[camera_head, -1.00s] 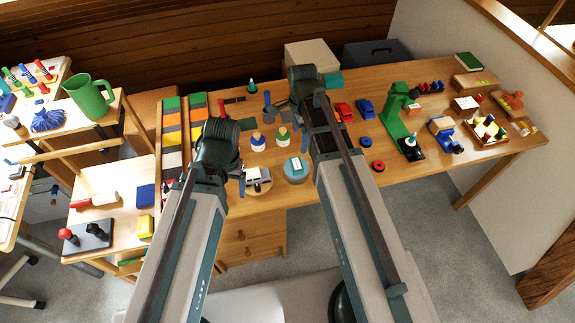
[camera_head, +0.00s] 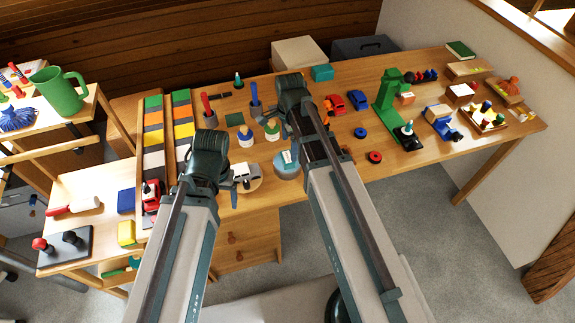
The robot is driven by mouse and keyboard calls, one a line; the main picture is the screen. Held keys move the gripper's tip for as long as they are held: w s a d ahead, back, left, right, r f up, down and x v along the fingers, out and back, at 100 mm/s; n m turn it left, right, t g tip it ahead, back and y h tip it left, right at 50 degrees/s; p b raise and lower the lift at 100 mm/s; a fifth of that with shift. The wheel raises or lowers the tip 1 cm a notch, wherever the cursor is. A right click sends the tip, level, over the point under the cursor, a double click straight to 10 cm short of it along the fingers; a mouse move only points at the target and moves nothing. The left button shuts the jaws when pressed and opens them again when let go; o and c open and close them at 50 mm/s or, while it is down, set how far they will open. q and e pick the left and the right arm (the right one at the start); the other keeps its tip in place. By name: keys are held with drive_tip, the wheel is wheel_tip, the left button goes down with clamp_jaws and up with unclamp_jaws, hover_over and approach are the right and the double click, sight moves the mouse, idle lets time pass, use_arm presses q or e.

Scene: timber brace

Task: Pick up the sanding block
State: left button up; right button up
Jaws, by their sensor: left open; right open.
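No single thing is plain to me as the sanding block. Small blocks that could be it are a blue block (camera_head: 126,201) and a yellow block (camera_head: 127,233) on the lower left table, and a teal block (camera_head: 322,72) at the back of the long table. My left gripper (camera_head: 242,180) is open over the front edge of the long table, close to a white toy car (camera_head: 246,172). My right gripper (camera_head: 322,149) is open over the middle of the long table, its fingers hard to make out. Both look empty.
A green mug (camera_head: 59,90) stands on the upper left shelf. Trays of coloured strips (camera_head: 153,135) lie left of my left gripper. A green upright tool (camera_head: 390,92) and several toy vehicles stand right. The long table's right front edge (camera_head: 480,148) is clear.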

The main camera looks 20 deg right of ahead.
sight(288, 157)
drive_tip(key=f+b, duration=0.5)
drive_tip(key=shift+s+a+f, duration=0.1)
drive_tip(key=shift+a+f, duration=0.1)
drive_tip(key=shift+a, duration=0.1)
use_arm(q)
wheel_tip(288, 157, down, 5)
drive_tip(key=shift+f, duration=0.1)
use_arm(e)
drive_tip(key=shift+r, duration=0.15)
